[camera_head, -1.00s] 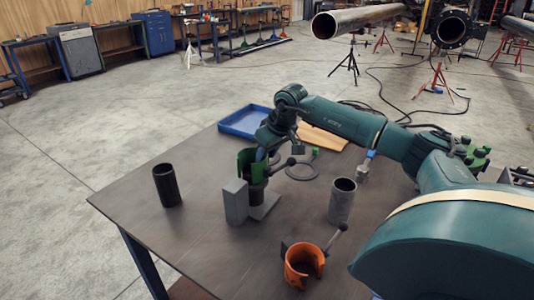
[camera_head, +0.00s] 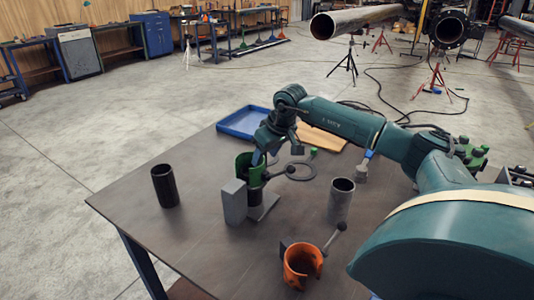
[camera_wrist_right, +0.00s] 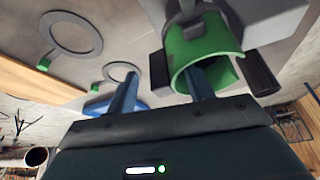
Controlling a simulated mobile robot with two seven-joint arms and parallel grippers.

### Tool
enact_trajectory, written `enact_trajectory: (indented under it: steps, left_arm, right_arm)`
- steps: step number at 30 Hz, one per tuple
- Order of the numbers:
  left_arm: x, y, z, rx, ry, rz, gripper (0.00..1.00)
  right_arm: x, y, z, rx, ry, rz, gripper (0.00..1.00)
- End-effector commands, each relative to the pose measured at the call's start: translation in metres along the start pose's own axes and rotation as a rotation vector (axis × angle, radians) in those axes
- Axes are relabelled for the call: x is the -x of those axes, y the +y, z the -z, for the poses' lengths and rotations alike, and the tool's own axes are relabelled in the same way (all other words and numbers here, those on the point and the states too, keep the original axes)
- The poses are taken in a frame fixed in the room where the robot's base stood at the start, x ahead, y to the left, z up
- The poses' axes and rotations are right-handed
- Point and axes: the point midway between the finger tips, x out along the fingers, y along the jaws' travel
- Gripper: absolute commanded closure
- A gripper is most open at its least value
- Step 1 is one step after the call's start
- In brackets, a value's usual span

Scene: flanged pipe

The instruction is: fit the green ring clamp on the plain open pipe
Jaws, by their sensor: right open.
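The green ring clamp (camera_head: 243,169) stands upright on the table beside a grey block, with a dark handle sticking out to the right. It also shows in the right wrist view (camera_wrist_right: 212,42). My right gripper (camera_wrist_right: 165,75) is open at the clamp; one finger overlaps the ring's opening and the other is to its left. Contact cannot be told. The same gripper is partly hidden in the head view (camera_head: 270,148). A large plain open-ended pipe (camera_head: 352,20) lies on stands at the back. My left gripper is not in view.
An orange clamp (camera_head: 303,265), a dark upright tube (camera_head: 165,186) and a grey upright tube (camera_head: 341,200) stand on the table (camera_head: 215,262). A blue tray (camera_head: 243,122) lies at its far edge. A flanged pipe (camera_head: 451,29) stands right of the plain one.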

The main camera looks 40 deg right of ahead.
Motion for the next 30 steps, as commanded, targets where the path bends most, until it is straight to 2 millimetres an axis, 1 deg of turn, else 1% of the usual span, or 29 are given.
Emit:
enact_trajectory:
  steps: [1, 2, 8, 9, 10, 13, 18, 21, 25, 30]
  left_arm:
    - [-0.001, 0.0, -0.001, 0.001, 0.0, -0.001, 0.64]
    - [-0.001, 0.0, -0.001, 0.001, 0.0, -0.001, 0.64]
    - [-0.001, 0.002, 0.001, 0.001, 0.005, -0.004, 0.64]
    - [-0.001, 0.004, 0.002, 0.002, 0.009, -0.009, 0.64]
    - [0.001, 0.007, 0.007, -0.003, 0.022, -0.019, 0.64]
    - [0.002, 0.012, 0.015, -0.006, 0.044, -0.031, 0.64]
    - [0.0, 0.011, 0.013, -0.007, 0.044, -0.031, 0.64]
    - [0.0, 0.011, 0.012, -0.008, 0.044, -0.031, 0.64]
    - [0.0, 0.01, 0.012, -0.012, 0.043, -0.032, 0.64]
    - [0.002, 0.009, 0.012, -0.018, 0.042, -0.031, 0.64]
  right_arm:
    - [-0.005, -0.006, -0.003, 0.007, -0.011, 0.012, 0.41]
    - [-0.007, -0.007, -0.005, 0.008, -0.017, 0.012, 0.41]
    - [-0.007, -0.007, -0.005, 0.009, -0.017, 0.014, 0.41]
    - [-0.007, -0.008, -0.005, 0.009, -0.017, 0.014, 0.41]
    - [-0.005, -0.007, -0.005, 0.009, -0.016, 0.014, 0.41]
    - [0.019, -0.005, -0.004, 0.009, -0.01, 0.01, 0.41]
    - [0.064, -0.003, -0.002, 0.006, -0.002, 0.005, 0.41]
    - [0.087, -0.002, -0.001, 0.004, 0.0, 0.003, 0.41]
    - [0.111, 0.0, -0.001, 0.001, 0.001, 0.002, 0.41]
    - [0.129, 0.0, -0.001, 0.0, 0.002, 0.001, 0.41]
